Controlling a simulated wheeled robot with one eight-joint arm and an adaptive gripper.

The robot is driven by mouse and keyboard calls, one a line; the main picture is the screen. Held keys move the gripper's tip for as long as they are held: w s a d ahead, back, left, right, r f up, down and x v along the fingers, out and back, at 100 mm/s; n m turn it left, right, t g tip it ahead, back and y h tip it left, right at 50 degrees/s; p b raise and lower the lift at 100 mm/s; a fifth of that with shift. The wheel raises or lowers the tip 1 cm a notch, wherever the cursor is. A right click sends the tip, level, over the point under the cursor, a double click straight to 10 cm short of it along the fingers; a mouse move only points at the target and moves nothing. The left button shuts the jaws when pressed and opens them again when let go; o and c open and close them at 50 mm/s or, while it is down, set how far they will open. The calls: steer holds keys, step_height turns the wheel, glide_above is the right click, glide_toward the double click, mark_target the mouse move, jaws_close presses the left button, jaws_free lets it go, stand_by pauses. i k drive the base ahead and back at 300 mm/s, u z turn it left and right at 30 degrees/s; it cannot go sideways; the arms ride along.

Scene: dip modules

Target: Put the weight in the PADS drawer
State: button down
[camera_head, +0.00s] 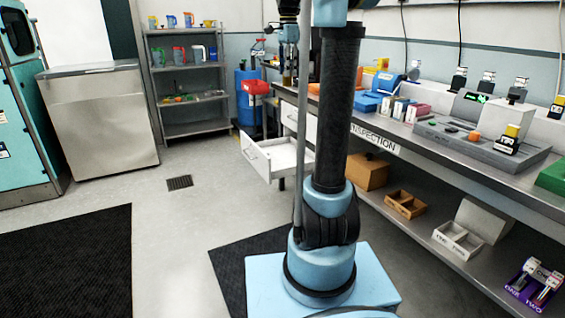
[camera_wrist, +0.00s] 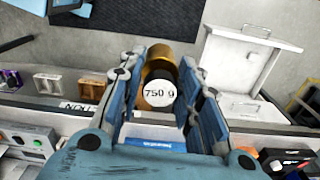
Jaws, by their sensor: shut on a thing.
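The weight (camera_wrist: 158,94) is a brass cylinder with a round white face reading "750 g". In the wrist view it sits between the blue-and-grey fingers of my gripper (camera_wrist: 162,78), which is shut on it. A white drawer (camera_head: 262,160) stands pulled out under the workbench in the head view, left of my arm. In the wrist view an open white drawer (camera_wrist: 245,65) lies to the right of the weight, apart from it. I cannot read a PADS label on it. My arm hides part of the bench in the head view.
The workbench (camera_head: 470,160) carries devices, small boxes and a blue case along the right. Its lower shelf holds a cardboard box (camera_head: 368,172) and small trays (camera_head: 458,240). A grey shelf rack (camera_head: 185,85) stands at the back. The floor left of the drawer is clear.

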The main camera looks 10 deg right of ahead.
mark_target(275, 166)
steer(key=z, duration=0.05)
steer(key=i, duration=1)
steer(key=u, duration=0.05)
